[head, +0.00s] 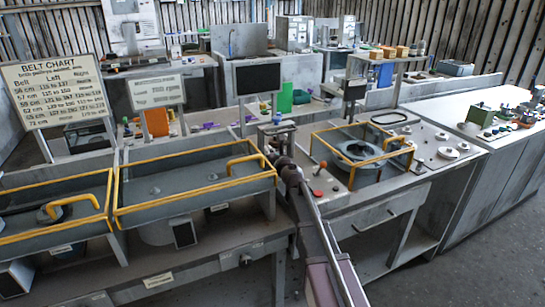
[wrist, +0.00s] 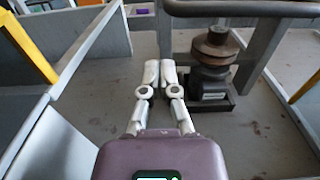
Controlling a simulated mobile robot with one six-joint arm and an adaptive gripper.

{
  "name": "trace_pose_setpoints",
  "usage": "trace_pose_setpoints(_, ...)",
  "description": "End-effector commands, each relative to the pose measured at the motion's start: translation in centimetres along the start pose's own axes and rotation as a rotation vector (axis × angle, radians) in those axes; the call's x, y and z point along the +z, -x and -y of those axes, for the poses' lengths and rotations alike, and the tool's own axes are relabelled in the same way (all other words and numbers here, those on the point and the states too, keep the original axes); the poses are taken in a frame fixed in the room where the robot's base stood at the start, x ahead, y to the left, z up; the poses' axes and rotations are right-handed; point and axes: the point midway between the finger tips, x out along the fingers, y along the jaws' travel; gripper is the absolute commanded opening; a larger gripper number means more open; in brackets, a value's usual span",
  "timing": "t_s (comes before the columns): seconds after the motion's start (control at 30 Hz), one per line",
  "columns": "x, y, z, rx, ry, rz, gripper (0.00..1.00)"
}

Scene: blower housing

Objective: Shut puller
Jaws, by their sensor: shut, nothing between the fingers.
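My gripper (wrist: 160,70) is in the middle of the wrist view, its two pale fingers together at the tips with nothing between them. It is over a worn grey surface. A rusty round disc (wrist: 215,45) on a dark stepped base (wrist: 210,85) stands to the right of the fingertips, apart from them. I cannot tell for sure which thing is the puller. In the head view my arm reaches up from the bottom toward the bench centre, and the fingers are not clear there.
A yellow-railed tray (head: 195,208) is left of my arm. A yellow-railed frame around a round housing (head: 358,150) is to the right, above a drawer (head: 375,222). Grey posts (wrist: 262,45) flank the fingers.

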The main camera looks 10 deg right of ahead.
Motion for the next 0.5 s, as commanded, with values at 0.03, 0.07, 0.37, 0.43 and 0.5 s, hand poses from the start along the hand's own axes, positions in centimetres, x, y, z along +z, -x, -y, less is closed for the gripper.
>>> trace_pose_setpoints(0.03, 0.0, -1.1, 0.1, 0.001, 0.0, 0.0, 0.0)
trace_pose_setpoints(0.07, 0.0, -1.5, 0.1, 0.0, 0.0, 0.0, 0.0)
trace_pose_setpoints(0.37, 0.0, -4.2, 0.1, -0.001, 0.0, 0.0, 0.0)
trace_pose_setpoints(0.43, 0.0, -4.4, 0.1, -0.001, 0.0, 0.0, 0.0)
trace_pose_setpoints(0.5, 0.0, -4.5, 0.1, -0.001, 0.0, 0.0, 0.0)
